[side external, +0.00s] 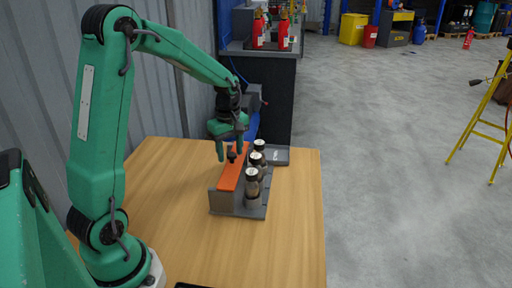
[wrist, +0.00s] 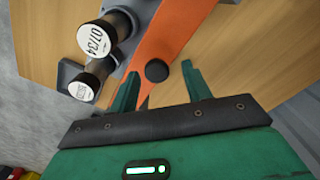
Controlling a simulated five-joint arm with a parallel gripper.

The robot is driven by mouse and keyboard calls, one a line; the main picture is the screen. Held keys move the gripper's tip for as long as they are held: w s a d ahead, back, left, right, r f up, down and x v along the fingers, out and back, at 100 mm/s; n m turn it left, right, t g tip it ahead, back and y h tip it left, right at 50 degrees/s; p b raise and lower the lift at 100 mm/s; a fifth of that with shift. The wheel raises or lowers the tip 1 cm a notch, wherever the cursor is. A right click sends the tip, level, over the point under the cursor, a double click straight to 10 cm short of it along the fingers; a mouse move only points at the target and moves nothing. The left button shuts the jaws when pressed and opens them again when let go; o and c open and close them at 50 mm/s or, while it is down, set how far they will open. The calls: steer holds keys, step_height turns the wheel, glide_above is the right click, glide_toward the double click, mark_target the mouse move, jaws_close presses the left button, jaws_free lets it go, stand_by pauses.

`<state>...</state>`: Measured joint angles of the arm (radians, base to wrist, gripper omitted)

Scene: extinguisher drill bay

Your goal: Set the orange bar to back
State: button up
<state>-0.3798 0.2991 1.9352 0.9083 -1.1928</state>
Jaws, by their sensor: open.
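The orange bar (side external: 230,178) lies along the top of a grey block (side external: 224,202) on the wooden table, and a black knob (side external: 232,157) stands up near its far end. The bar (wrist: 178,30) and its round knob (wrist: 157,70) also show in the wrist view. My gripper (side external: 232,151) is open over the far part of the bar. In the wrist view my gripper (wrist: 158,80) has a finger on each side of the knob, with nothing held. I cannot tell whether a finger touches the knob. The bar's setting marks are not visible.
The wooden table (side external: 175,235) is clear in front and left. A dark cabinet with red extinguishers (side external: 258,30) stands beyond.

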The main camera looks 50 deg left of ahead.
mark_target(230, 155)
steer(key=shift+r, duration=0.1)
steer(key=shift+r, duration=3.8)
steer(key=shift+s+d+r+m, duration=0.2)
steer(key=shift+d+r+m, duration=0.1)
steer(key=s+d+r+m+t, duration=0.2)
steer(key=s+d+m, duration=0.5)
steer(key=m, duration=0.1)
steer(key=s+d+r+m+t, duration=0.2)
steer(key=s+d+m+t, duration=0.1)
steer(key=s+d+m, duration=0.4)
steer(key=shift+s+d+r+m+t, duration=0.35)
steer(key=shift+s+m, duration=0.45)
steer(key=shift+m, duration=0.4)
